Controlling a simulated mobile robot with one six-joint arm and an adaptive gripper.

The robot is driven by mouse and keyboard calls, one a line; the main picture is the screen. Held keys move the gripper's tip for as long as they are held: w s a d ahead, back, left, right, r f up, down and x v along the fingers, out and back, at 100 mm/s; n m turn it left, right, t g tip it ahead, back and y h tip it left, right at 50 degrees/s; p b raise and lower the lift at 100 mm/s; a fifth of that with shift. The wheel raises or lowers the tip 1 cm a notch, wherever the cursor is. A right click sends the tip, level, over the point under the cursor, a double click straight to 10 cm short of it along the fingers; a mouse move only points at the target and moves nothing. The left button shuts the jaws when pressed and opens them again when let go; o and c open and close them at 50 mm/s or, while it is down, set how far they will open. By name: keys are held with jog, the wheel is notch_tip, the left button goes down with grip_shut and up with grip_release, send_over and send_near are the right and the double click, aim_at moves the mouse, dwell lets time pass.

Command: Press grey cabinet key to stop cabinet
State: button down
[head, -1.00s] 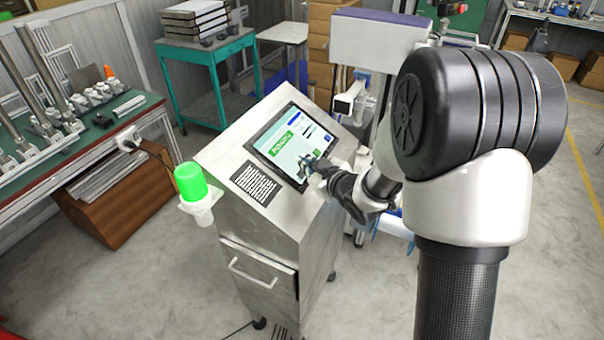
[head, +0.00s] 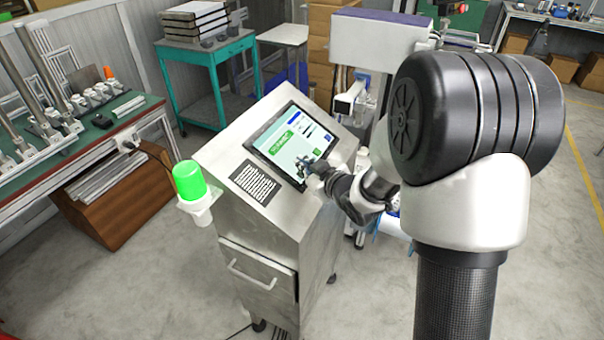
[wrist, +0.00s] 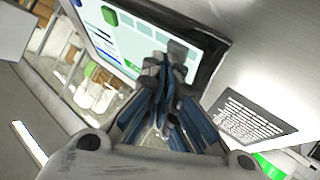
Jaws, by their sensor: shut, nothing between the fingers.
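The grey metal cabinet (head: 262,222) stands in the middle of the head view with a tilted touch screen (head: 293,142) on its sloped top. The screen has a pale page with a green-lettered banner, blue blocks and a small green key (head: 314,152). In the wrist view the screen (wrist: 128,42) also shows pale tiles and a green key. My gripper (head: 304,165) is shut and empty at the screen's lower right part. In the wrist view its fingertips (wrist: 168,62) overlap the screen near its edge. I cannot tell whether they touch it. No grey key can be made out; the fingers cover part of the screen.
A lit green lamp (head: 189,180) is on the cabinet's left side. A printed label (head: 255,183) is below the screen. A workbench (head: 100,140) stands left, a teal cart (head: 213,80) behind. Bare floor lies in front of the cabinet.

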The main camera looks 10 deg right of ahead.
jog(key=shift+a+f, duration=0.1)
jog(key=shift+f, duration=0.15)
jog(key=shift+r, duration=0.1)
dwell(0.4)
jog(key=shift+s+d+r+p, duration=0.2)
jog(key=shift+d+r+p, duration=0.15)
jog(key=shift+r, duration=0.35)
jog(key=shift+r, duration=0.1)
jog(key=r+p, duration=0.1)
jog(key=s+d+r+p, duration=0.1)
jog(key=d+r+p, duration=0.1)
jog(key=r, duration=0.1)
jog(key=shift+s, duration=0.2)
jog(key=shift+r, duration=0.1)
dwell(0.6)
